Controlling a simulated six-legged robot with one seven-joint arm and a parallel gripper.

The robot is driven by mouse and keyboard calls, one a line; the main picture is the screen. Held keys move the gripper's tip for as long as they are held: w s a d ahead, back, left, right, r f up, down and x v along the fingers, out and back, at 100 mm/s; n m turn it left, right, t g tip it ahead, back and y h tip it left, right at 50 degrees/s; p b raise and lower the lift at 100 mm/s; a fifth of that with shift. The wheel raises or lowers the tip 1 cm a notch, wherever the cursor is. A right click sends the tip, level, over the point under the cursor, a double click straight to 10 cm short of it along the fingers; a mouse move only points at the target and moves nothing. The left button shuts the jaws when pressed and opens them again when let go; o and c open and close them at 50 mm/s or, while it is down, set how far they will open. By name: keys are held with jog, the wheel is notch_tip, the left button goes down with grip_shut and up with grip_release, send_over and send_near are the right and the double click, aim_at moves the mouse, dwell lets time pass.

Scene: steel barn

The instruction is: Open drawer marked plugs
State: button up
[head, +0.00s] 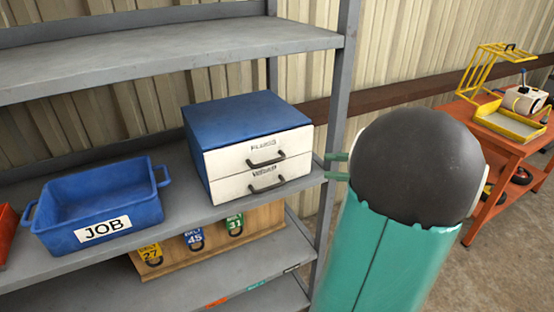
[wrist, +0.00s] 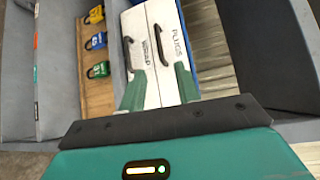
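A blue cabinet (head: 245,105) with two white drawers stands on the grey shelf in the head view. The upper drawer (head: 225,160) is marked PLUGS and has a dark bar handle (head: 266,161); the lower drawer (head: 228,190) has a similar handle and a label I cannot read clearly. Both drawers look closed. In the wrist view the cabinet appears turned sideways, with the PLUGS drawer (wrist: 181,20) and its handle (wrist: 160,46) ahead of the fingers. My gripper (head: 337,166) is open and empty, right of the cabinet; its green fingers (wrist: 160,82) are apart, and contact with the handle is not visible.
A blue JOB bin (head: 70,222) stands left of the cabinet. A wooden board (head: 175,255) with numbered padlocks is below. A shelf post (head: 338,90) rises close to my gripper. An orange cart (head: 505,140) stands at the right.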

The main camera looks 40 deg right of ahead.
aim_at(274, 162)
jog(key=x, duration=1.2)
jog(key=shift+w+a+f, duration=0.15)
jog(key=shift+w+f, duration=0.05)
jog(key=shift+w, duration=0.05)
jog(key=w, duration=0.2)
jog(key=shift+w+a+f, duration=0.25)
jog(key=shift+a+f, duration=0.05)
jog(key=shift+s+r, duration=0.2)
jog(key=shift+s, duration=0.4)
jog(key=shift+w+f, duration=0.15)
jog(key=shift+w, duration=0.25)
jog(key=c, duration=0.3)
jog(key=shift+s, duration=0.3)
grip_shut()
jog(key=shift+w, duration=0.15)
